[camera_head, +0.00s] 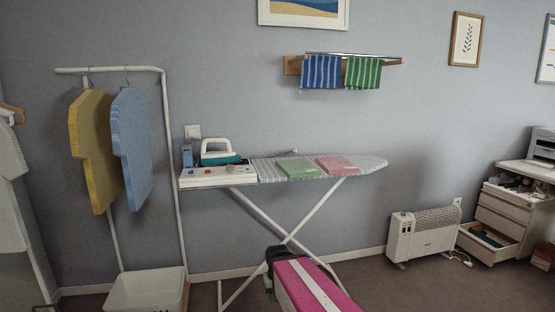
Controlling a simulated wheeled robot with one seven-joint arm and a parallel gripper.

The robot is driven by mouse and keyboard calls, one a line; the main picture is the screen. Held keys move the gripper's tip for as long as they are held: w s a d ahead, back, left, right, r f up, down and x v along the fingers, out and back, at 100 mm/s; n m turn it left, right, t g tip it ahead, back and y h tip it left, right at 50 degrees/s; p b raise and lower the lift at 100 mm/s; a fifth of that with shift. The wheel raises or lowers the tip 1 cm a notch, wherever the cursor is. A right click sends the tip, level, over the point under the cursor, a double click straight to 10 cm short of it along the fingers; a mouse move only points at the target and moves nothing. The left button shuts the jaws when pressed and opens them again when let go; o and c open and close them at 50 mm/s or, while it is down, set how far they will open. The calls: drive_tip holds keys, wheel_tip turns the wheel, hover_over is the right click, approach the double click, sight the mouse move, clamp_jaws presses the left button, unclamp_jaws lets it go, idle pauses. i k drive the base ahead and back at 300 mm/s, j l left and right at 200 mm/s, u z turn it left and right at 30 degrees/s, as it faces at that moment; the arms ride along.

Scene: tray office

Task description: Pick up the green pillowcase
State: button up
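A folded green cloth (296,169), which looks like the green pillowcase, lies flat on the ironing board (372,163). A folded pink cloth (337,164) lies close beside it on the right. Both have a small mark on top that is too small to read. The top of the green cloth is in plain view with nothing on it.
A teal and white iron (217,153) and a blue box (187,154) are at the board's left end. Striped blue (321,72) and green (363,73) towels hang on a wall rail. A clothes rack (167,115) stands left, a heater (423,236) and open drawer (490,242) right.

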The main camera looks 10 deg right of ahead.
sight(297, 168)
drive_tip(key=i+l+u, duration=0.1)
drive_tip(key=l, duration=0.45)
drive_tip(key=i+l+u, duration=0.1)
drive_tip(key=l, duration=0.5)
drive_tip(key=i+l+u, duration=0.1)
drive_tip(key=i+l, duration=0.15)
drive_tip(key=l, duration=0.35)
drive_tip(key=i+l+u, duration=0.1)
drive_tip(key=l, duration=0.5)
drive_tip(key=i+l+u, duration=0.1)
drive_tip(key=l, duration=0.5)
